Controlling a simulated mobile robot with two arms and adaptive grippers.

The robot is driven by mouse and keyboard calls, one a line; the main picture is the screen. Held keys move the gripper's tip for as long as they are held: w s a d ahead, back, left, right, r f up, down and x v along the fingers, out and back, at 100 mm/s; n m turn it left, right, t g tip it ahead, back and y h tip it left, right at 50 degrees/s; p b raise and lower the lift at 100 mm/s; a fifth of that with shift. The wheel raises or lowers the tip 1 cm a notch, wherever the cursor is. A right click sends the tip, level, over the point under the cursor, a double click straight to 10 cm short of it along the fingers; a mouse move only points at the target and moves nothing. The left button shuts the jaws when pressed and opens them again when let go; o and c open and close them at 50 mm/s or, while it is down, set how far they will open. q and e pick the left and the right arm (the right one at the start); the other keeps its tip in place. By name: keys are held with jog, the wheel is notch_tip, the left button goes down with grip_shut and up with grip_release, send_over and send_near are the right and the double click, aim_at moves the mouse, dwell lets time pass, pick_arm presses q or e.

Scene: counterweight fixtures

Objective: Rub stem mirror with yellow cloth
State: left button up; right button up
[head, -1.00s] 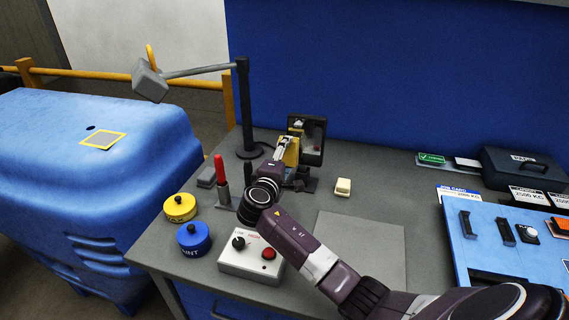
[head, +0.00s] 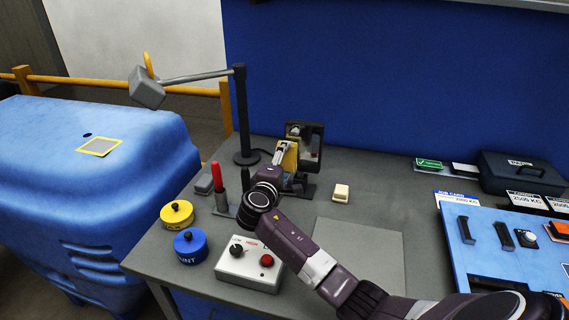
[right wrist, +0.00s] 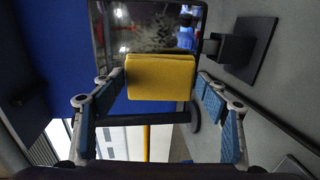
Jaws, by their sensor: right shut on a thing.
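The stem mirror (head: 314,133) stands on the bench with its dark-framed face towards me. In the right wrist view the mirror (right wrist: 150,32) fills the top centre, with its stem and base at the right. My right gripper (head: 284,158) is in front of the mirror's left part, shut on the folded yellow cloth (head: 289,160). In the right wrist view the cloth (right wrist: 160,77) sits between the two fingers (right wrist: 160,84) and overlaps the mirror's lower edge. I cannot tell whether cloth and glass touch. My left gripper is not in view.

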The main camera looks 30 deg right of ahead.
jog(key=shift+b+x, duration=0.4)
jog(key=shift+x, duration=0.4)
